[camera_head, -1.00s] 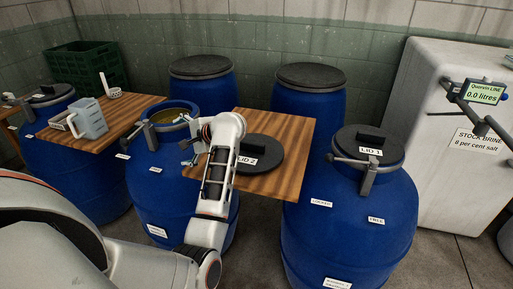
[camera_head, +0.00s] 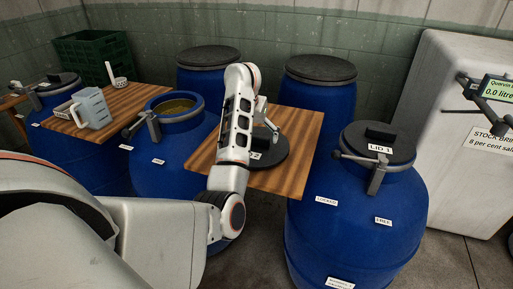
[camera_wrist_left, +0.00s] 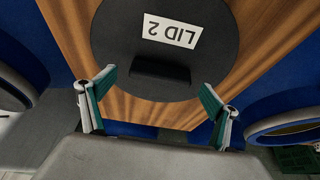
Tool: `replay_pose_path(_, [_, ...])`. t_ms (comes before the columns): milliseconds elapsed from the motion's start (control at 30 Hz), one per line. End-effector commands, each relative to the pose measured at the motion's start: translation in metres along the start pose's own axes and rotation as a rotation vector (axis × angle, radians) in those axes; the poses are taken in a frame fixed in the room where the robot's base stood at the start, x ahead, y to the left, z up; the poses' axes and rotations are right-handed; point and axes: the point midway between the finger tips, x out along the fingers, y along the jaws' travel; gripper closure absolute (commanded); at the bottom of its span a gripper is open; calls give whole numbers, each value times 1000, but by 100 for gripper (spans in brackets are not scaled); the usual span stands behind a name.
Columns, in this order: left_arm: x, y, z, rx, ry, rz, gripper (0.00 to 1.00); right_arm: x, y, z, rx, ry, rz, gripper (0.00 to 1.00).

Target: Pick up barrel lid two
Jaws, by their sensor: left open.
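Barrel lid two is a flat dark grey disc (camera_head: 276,154) with a raised block handle and a white label, lying on a wooden board between the barrels. In the head view my left arm covers much of it. In the left wrist view the lid (camera_wrist_left: 210,75) shows its "LID 2" label and dark handle (camera_wrist_left: 160,73) ahead of the fingers. My left gripper (camera_wrist_left: 152,92) is open, its green-padded fingers to either side of the handle and apart from it. In the head view the left gripper (camera_head: 265,115) is partly hidden behind my arm. My right gripper does not show.
An open blue barrel (camera_head: 172,165) with a clamp stands left of the wooden board (camera_head: 296,125). A barrel closed by lid one (camera_head: 378,146) stands at the right. Two dark-topped barrels stand behind. A jug (camera_head: 92,108) sits on another board at left.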

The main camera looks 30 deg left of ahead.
Motion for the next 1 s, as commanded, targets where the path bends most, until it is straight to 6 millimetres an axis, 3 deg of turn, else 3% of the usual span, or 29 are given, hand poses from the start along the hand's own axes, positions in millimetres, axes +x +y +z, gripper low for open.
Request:
replay_pose_path(133, [18, -1, 1, 1, -2, -2, 11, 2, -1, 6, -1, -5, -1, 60])
replay_pose_path(433, [21, 0, 0, 0, 1, -1, 11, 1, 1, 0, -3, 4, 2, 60])
replay_pose_path(633, [21, 0, 0, 0, 1, -1, 62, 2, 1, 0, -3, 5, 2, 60])
replay_pose_path(1000, [13, 0, -4, 1, 5, -1, 62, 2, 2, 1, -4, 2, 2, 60])
